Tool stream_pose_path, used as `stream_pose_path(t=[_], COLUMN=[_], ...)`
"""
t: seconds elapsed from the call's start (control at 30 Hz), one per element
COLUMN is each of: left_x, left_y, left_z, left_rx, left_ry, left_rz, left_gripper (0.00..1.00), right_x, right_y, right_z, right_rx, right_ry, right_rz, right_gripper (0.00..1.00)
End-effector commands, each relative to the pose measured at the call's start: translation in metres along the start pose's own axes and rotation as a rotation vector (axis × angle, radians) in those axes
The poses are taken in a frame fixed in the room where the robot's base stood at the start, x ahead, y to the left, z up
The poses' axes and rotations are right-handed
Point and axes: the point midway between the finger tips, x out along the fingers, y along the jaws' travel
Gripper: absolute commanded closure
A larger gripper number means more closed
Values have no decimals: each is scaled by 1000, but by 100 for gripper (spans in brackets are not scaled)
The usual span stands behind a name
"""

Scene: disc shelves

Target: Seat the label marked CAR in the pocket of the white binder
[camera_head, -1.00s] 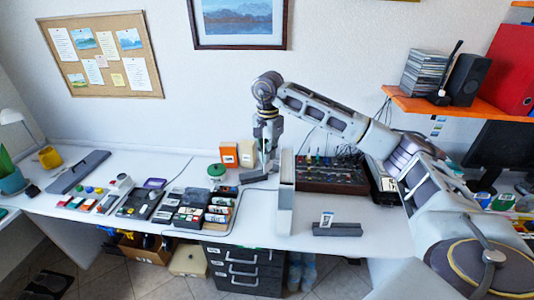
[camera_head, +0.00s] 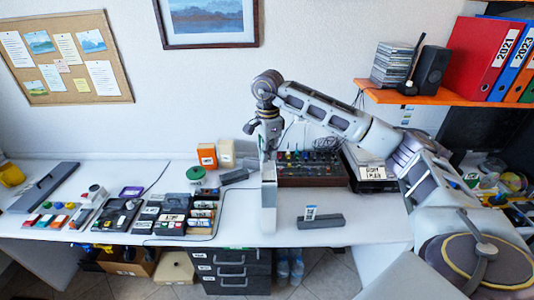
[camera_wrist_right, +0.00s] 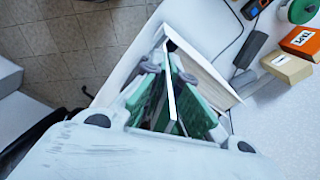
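The white binder (camera_head: 269,205) stands upright on the desk, its narrow side toward the head camera; its pale panel also shows in the right wrist view (camera_wrist_right: 205,62). A small white card (camera_head: 310,212) stands upright in a dark grey block (camera_head: 325,222) to the right of the binder; its print is too small to read. My right gripper (camera_head: 267,150) points down at the binder's top edge. In the right wrist view, a thin white strip (camera_wrist_right: 171,90) shows between its green-padded fingers; I cannot tell whether they grip it. My left gripper is out of view.
Left of the binder are disc cases (camera_head: 202,215), a green round item (camera_head: 196,174) and an orange box (camera_head: 207,155). Behind it is a mixer with knobs (camera_head: 312,168). An orange shelf (camera_head: 430,97) with binders hangs at the upper right. The desk around the grey block is clear.

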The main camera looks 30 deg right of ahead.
Motion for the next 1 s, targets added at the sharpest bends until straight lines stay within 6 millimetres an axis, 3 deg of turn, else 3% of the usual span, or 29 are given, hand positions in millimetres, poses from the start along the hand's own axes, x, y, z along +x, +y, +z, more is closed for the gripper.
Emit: stream_pose_path(t=[0.5,1.0], left_x=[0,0], left_y=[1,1], left_z=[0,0], left_rx=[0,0], left_ry=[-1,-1], left_rz=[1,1], left_gripper=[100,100], right_x=[0,0], right_y=[4,4], right_z=[-3,-3], right_rx=[347,378], right_ry=[0,0], right_rz=[1,1], right_gripper=[100,100])
